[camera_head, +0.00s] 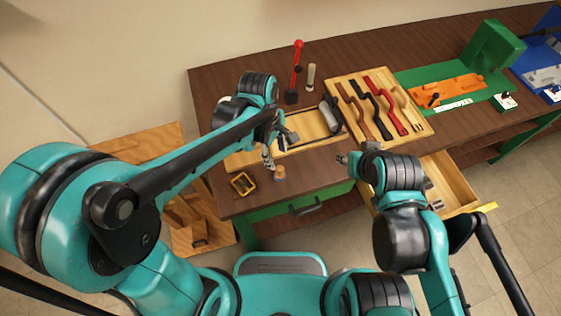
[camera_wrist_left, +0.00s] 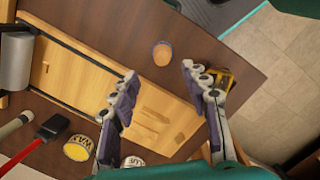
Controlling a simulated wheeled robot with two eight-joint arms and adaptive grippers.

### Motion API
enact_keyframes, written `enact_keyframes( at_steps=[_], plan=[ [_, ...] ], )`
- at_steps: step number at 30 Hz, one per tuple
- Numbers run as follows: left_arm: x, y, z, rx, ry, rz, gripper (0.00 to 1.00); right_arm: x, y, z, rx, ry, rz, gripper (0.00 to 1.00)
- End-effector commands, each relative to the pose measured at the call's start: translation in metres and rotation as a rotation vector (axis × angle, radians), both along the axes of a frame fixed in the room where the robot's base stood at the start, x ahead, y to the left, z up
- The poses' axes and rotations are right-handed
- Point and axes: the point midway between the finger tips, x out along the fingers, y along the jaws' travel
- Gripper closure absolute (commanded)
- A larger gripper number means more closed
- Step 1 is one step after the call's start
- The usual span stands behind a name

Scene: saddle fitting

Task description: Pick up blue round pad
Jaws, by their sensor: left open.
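My left gripper (camera_head: 268,154) is above the near-left part of the brown workbench. In the left wrist view (camera_wrist_left: 158,74) its two fingers stand wide apart with nothing between them. A small round tan-orange piece (camera_wrist_left: 162,54) lies on the bench just beyond the fingertips. It also shows in the head view (camera_head: 279,172), close to the left gripper and apart from it.
A yellow-black frame (camera_head: 243,183) lies near the bench's left corner. A wooden board (camera_head: 308,126) with a grey roller and a tool tray (camera_head: 409,124) lie behind. A yellow wax tin (camera_wrist_left: 78,148) shows in the left wrist view. An open drawer (camera_head: 455,188) juts out at right.

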Motion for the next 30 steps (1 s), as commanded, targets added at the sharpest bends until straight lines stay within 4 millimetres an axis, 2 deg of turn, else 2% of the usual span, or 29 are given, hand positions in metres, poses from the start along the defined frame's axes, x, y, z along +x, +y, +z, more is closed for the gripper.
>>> enact_keyframes(
  at_steps=[11, 18, 27, 28, 30],
  plan=[
    [-0.003, -0.009, -0.041, 0.004, 0.018, 0.024, 0.54, 0.0, 0.0, -0.016, 0.0, 0.0, 0.0, 0.6],
    [-0.008, -0.014, -0.075, 0.004, 0.018, 0.023, 0.54, 0.0, 0.0, -0.031, 0.0, 0.0, 0.0, 0.6],
    [-0.008, -0.014, -0.08, 0.003, 0.017, 0.023, 0.54, 0.0, 0.0, -0.031, 0.0, 0.0, 0.0, 0.6],
    [-0.008, -0.014, -0.08, 0.003, 0.017, 0.023, 0.56, 0.0, 0.0, -0.031, 0.0, 0.0, 0.0, 0.6],
    [-0.008, -0.014, -0.08, 0.003, 0.017, 0.023, 0.75, 0.0, 0.0, -0.031, 0.0, 0.0, 0.0, 0.6]
  ],
)
